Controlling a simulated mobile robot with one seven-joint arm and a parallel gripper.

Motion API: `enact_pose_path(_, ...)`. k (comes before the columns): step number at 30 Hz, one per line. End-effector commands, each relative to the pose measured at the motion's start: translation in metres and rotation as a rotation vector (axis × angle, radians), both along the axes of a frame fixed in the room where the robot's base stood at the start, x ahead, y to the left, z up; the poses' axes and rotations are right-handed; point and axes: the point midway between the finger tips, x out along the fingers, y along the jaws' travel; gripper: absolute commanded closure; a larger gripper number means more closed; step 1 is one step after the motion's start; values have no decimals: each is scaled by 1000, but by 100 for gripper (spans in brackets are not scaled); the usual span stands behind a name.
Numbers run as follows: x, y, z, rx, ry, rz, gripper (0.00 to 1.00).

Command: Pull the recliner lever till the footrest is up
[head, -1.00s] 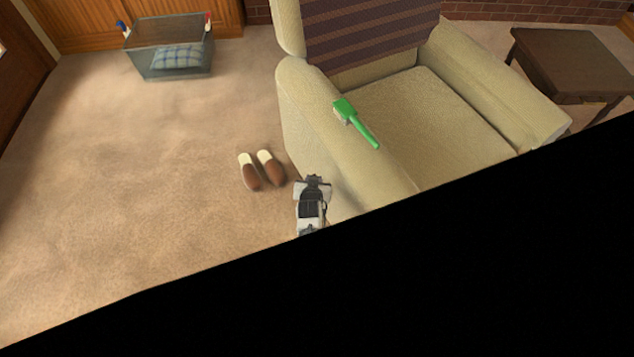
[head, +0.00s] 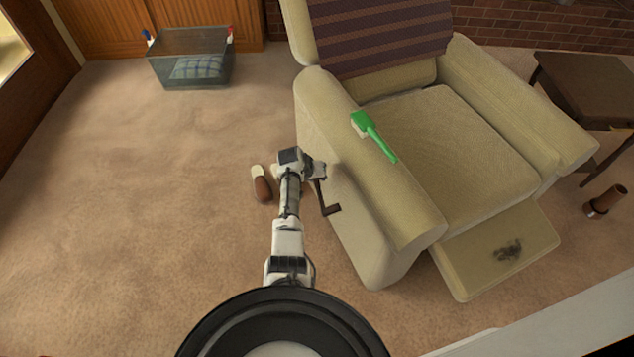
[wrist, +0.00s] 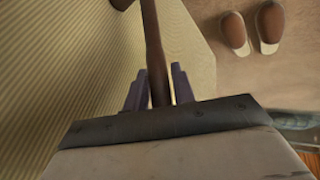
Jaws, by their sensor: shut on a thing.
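The cream recliner (head: 455,135) stands at centre right, with a striped cloth over its backrest. Its dark brown lever (head: 329,203) is on the outer side of the left armrest and hangs down to a short bent end. My gripper (head: 320,170) is at the upper part of the lever, close to the chair's side. In the wrist view, the lever (wrist: 154,45) runs between the two purple fingers of my gripper (wrist: 159,78), which is shut on it. The footrest (head: 475,262) juts out from the chair's front, below seat level, with a dark smudge on it.
A green brush (head: 374,138) lies on the left armrest. A brown slipper (head: 262,188) is left of my arm; two slippers (wrist: 252,32) show in the wrist view. A glass-sided bin (head: 190,60), dark table (head: 585,85) and brown cylinder (head: 604,202) stand around. Left carpet is clear.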

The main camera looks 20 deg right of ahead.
Motion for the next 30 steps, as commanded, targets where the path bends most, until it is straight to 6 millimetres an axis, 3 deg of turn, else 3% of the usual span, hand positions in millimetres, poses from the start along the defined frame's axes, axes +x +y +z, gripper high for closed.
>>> enact_pose_path(16, 9, 6, -2, -3, 12, 19, 100)
enact_pose_path(17, 9, 7, -2, -3, 12, 19, 72)
enact_pose_path(18, 9, 6, -2, -3, 11, 19, 66)
enact_pose_path(30, 7, 6, -2, -3, 16, 14, 66)
